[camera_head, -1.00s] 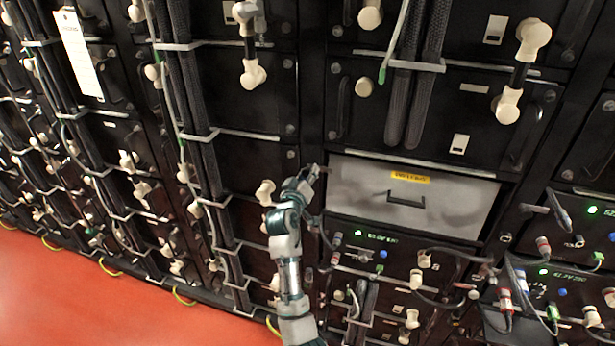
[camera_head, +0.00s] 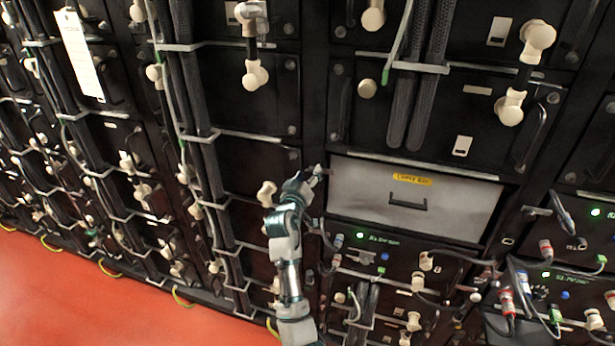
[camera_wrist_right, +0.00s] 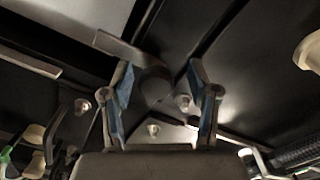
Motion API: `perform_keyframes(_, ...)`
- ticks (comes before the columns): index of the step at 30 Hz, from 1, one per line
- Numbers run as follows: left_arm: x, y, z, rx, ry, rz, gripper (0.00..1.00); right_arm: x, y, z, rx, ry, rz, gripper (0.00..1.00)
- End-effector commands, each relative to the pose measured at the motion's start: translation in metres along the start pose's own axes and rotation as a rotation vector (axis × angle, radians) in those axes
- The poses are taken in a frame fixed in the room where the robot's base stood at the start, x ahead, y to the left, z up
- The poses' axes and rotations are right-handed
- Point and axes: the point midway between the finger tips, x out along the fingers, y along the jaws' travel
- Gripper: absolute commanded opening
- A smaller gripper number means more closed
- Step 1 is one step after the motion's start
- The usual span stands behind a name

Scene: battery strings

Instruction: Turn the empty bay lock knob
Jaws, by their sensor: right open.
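The empty bay (camera_head: 452,204) is a light grey panel with a yellow label (camera_head: 411,180) and a dark handle (camera_head: 407,204), right of centre in the head view. My right gripper (camera_head: 318,174) is at its upper left edge. In the right wrist view a dark round knob (camera_wrist_right: 153,86) with a flat bar (camera_wrist_right: 120,47) sits between the two blue-padded fingers of my right gripper (camera_wrist_right: 161,72). The fingers are open, with visible gaps on both sides of the knob. In the head view the gripper hides the knob. My left gripper is not in view.
Black battery modules with cream connectors (camera_head: 510,107) and thick cables (camera_head: 420,90) surround the bay. Below it, a module has green lights and cable plugs (camera_head: 425,261). Orange floor (camera_head: 90,300) lies clear at lower left.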

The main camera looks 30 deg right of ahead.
Motion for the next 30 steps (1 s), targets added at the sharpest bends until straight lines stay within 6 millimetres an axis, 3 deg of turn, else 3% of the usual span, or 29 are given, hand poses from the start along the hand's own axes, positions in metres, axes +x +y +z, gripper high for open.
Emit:
perform_keyframes(5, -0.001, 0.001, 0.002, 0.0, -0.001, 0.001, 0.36, -0.015, -0.001, 0.0, -0.001, 0.002, -0.001, 0.6)
perform_keyframes(18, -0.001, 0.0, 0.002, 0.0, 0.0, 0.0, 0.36, -0.103, -0.005, 0.001, -0.001, -0.001, -0.004, 0.6)
perform_keyframes(23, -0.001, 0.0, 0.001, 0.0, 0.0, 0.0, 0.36, -0.117, -0.005, 0.001, -0.002, -0.002, -0.002, 0.6)
perform_keyframes(30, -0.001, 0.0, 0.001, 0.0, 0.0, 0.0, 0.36, -0.119, -0.004, 0.001, -0.002, -0.001, -0.002, 0.6)
